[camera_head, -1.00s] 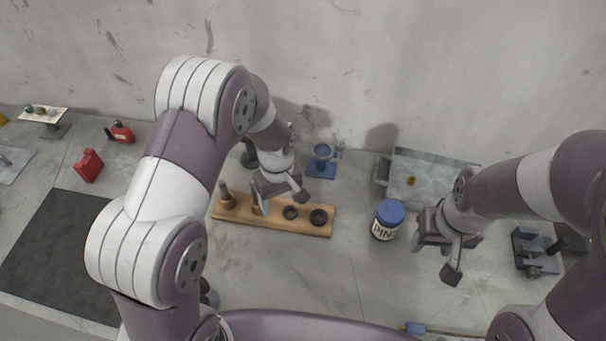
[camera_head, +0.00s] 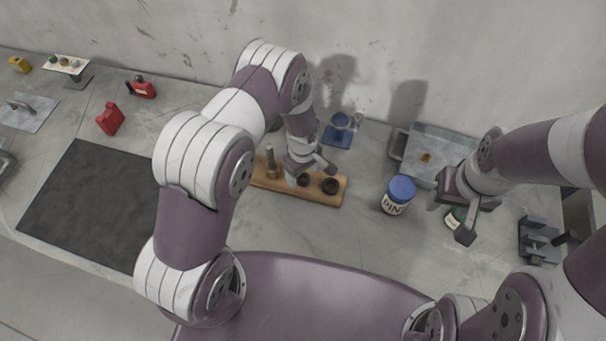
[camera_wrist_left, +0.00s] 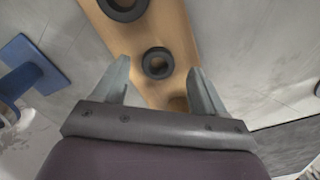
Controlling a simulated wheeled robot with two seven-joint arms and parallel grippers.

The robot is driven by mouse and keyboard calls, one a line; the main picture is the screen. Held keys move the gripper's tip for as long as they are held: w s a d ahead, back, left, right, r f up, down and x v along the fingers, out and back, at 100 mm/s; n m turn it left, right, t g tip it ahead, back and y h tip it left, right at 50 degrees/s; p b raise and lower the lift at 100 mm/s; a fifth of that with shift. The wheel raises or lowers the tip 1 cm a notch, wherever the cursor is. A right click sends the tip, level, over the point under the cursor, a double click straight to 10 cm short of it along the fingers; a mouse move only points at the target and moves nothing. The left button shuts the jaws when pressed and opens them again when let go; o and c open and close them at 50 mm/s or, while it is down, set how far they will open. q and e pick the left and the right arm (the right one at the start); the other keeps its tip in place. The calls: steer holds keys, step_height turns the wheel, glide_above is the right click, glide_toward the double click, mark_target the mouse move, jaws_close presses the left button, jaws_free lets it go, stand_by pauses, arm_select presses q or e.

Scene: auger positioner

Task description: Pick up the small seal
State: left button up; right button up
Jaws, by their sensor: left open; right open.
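Two dark ring seals stand on a wooden board (camera_head: 262,180). The small seal (camera_wrist_left: 158,63) lies between and just beyond my open left fingertips in the left wrist view; in the head view it shows (camera_head: 303,180) beside the gripper. The larger seal (camera_head: 330,186) is to its right, and in the left wrist view it is at the top edge (camera_wrist_left: 124,6). My left gripper (camera_head: 308,172) is open and empty above the board. My right gripper (camera_head: 452,220) is open and empty, over the right part of the bench.
A dark upright piece (camera_head: 270,162) stands on the board's left part. A blue stand (camera_head: 338,136) is behind the board. A blue-lidded jar (camera_head: 398,195) stands right of it, with a metal tray (camera_head: 440,148) behind. A dark mat (camera_head: 95,205) lies left.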

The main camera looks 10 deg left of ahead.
arm_select(q)
steer(key=shift+f, duration=0.75)
steer(key=shift+w+f, duration=0.1)
steer(key=shift+w, duration=0.1)
steer(key=shift+c, duration=0.3)
steer(key=shift+s, duration=0.15)
steer(key=c, duration=1.1)
steer(key=shift+o, duration=0.2)
